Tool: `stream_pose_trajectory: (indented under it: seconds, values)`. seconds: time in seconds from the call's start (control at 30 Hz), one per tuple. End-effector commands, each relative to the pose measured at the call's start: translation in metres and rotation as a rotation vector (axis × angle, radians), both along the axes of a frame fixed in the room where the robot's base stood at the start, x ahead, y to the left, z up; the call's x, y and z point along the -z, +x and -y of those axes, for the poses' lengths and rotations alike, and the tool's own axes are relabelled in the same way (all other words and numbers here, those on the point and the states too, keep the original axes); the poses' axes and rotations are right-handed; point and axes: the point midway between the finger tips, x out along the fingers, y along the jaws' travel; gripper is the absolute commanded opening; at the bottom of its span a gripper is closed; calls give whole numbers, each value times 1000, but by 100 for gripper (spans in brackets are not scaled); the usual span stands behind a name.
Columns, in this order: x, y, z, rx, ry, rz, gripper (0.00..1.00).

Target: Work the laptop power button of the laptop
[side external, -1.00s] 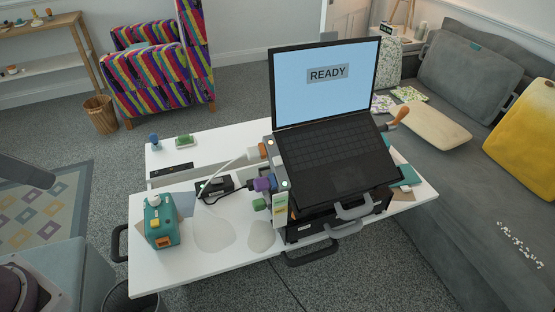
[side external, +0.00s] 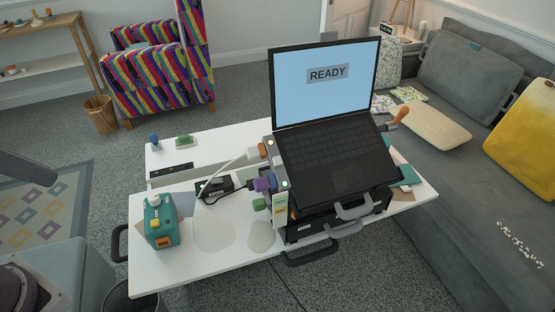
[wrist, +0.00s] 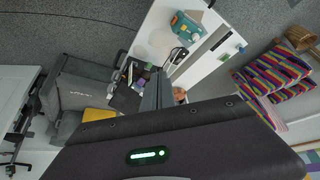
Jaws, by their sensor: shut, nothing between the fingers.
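The laptop (side external: 335,155) stands open on a raised black stand, its pale blue screen lit with the word READY. Its dark keyboard deck slopes towards the table's front. I cannot clearly pick out the power button; a small lit dot (side external: 285,184) shows on the unit at the laptop's left edge. In the wrist view the laptop (wrist: 126,98) is small, distant and partly hidden. My gripper (wrist: 158,76) shows there as grey fingers held together, high above the table and well apart from the laptop. My gripper is outside the side view.
The white table (side external: 160,275) also holds a teal box (side external: 161,228), a black adapter (side external: 214,187), cables and a purple plug (side external: 263,184). Black handles jut out at the table's front. A grey sofa (side external: 460,200) stands close on the right.

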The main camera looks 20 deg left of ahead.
Motion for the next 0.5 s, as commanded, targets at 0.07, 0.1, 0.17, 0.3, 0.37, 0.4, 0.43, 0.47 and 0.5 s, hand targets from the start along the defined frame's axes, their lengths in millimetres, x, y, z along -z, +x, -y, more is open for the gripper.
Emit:
stream_pose_trajectory:
  seconds: [0.07, 0.1, 0.17, 0.3, 0.37, 0.4, 0.43, 0.47, 0.5]
  values:
    - [-4, 16, 2, 50, 15, 10, 0]
    - [-6, 30, 4, 92, 30, 21, 0]
    - [-10, 56, 8, 171, 60, 45, 0]
    - [-11, 124, 24, 372, 154, 116, 0]
    - [-7, 153, 33, 456, 201, 148, 0]
    - [-4, 171, 40, 512, 235, 170, 0]
    - [0, 185, 46, 553, 260, 185, 0]
    - [4, 198, 52, 593, 287, 201, 0]
    - [10, 215, 60, 650, 325, 222, 0]
